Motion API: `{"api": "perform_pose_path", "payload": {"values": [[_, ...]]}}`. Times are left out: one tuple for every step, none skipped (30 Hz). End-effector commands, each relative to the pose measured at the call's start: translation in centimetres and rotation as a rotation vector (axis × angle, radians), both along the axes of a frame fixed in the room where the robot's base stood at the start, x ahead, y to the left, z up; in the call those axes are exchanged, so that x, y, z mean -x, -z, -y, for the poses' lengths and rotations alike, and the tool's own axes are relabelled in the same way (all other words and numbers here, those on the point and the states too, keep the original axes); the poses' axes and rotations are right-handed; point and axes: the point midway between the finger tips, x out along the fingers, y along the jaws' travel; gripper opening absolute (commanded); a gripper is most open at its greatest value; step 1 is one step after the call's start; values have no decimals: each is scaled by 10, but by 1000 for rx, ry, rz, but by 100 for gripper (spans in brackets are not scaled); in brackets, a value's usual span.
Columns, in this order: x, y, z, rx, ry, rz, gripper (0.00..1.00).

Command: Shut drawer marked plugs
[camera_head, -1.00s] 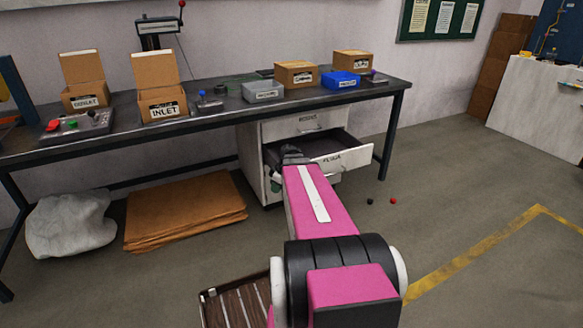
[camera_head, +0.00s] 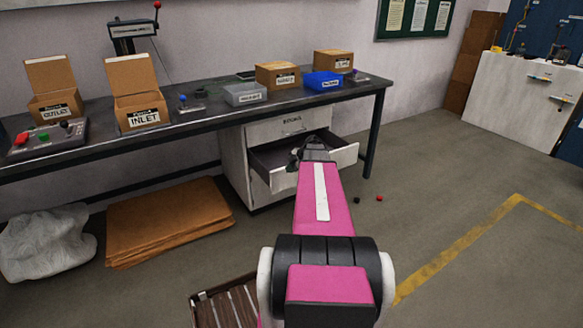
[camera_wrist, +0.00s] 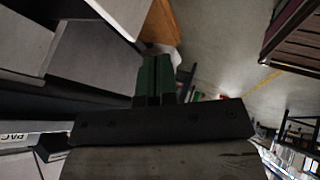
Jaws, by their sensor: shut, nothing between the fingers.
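The drawer (camera_head: 346,156) is pulled open from the white cabinet under the workbench. Its front is partly hidden behind my arm, and its label cannot be read now. The drawer above it (camera_head: 287,129), whose label looks like "BOOKS", is shut. My gripper (camera_head: 299,154) is at the open drawer, over or close against its front; I cannot tell whether it touches. In the wrist view the dark green fingers of my gripper (camera_wrist: 157,70) are together and empty, with pale cabinet or drawer panels to their left.
The workbench (camera_head: 205,122) carries an INLET box (camera_head: 142,117), an OUTLET box (camera_head: 57,109), a blue bin (camera_head: 323,82) and a grey bin (camera_head: 245,94). Flat cardboard (camera_head: 165,222) lies left of the cabinet. Small red (camera_head: 379,198) and black balls lie on the floor to the right.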

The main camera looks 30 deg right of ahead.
Motion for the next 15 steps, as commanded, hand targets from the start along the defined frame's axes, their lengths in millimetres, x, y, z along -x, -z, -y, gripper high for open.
{"api": "perform_pose_path", "payload": {"values": [[-6,9,-5,-2,-2,-2,0],[-8,13,-7,-2,-2,-2,0],[-12,19,-10,-1,-1,-2,0],[-14,24,-12,-1,0,-2,0],[-17,29,-14,-2,-1,-3,0],[-20,35,-18,-2,-1,-3,0],[-23,39,-20,-2,-1,-2,0],[-25,43,-22,-1,-1,-2,0],[-28,49,-25,-2,-1,-2,0],[-30,53,-27,-2,-1,-3,0],[-37,53,-26,-1,-1,-1,0],[-43,52,-26,0,1,0,0],[-48,51,-26,0,1,0,0],[-51,51,-27,0,1,0,0],[-56,51,-28,0,0,0,0]]}}
